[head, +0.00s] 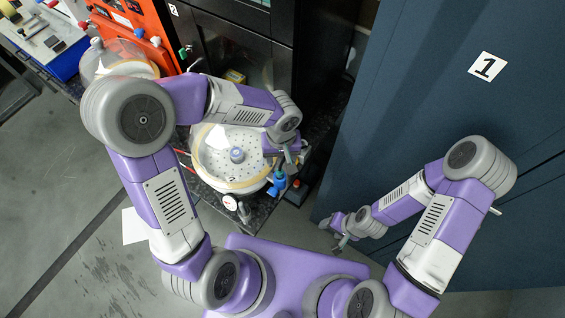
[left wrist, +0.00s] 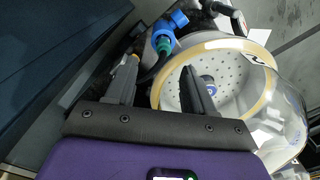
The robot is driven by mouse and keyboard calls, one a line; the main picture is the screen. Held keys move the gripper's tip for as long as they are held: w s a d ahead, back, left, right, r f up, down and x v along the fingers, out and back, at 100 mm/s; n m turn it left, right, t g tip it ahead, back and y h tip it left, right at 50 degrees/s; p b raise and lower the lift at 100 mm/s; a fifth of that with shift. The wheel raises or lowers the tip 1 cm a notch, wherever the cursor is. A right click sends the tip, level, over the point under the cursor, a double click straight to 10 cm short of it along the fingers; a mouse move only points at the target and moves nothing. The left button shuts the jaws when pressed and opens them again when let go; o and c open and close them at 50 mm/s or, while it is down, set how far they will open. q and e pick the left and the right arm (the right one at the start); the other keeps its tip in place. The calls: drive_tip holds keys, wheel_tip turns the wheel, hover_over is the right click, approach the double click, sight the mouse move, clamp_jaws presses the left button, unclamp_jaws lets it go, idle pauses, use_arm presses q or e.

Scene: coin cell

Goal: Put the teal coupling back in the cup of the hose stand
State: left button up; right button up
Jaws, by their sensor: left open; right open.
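The teal coupling (left wrist: 163,43) shows in the left wrist view beside a blue valve (left wrist: 172,22); they appear to touch. A dark teal hose curves from the coupling down behind my left gripper. My left gripper (left wrist: 159,76) is open and empty, its fingers pointing toward the coupling from a short way off. In the head view my left gripper (head: 288,154) hangs above the blue valve (head: 278,181), at the dish's right side. My right gripper (head: 340,241) is open and empty, low beside the blue cabinet. I cannot make out the hose stand's cup clearly.
A clear round vessel with a white perforated plate (head: 222,160) stands on the dark bench, left of my left gripper. A dial gauge (head: 230,202) is at its front. A small dark block with an orange-red top (head: 297,184) is right of the valve. The blue cabinet (head: 440,90) bounds the right.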

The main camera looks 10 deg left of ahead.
sight(280, 170)
use_arm(q)
drive_tip(key=f, duration=0.6)
drive_tip(key=shift+s+a+f, duration=0.15)
drive_tip(key=shift+s+f, duration=0.05)
drive_tip(key=shift+s, duration=0.05)
clamp_jaws()
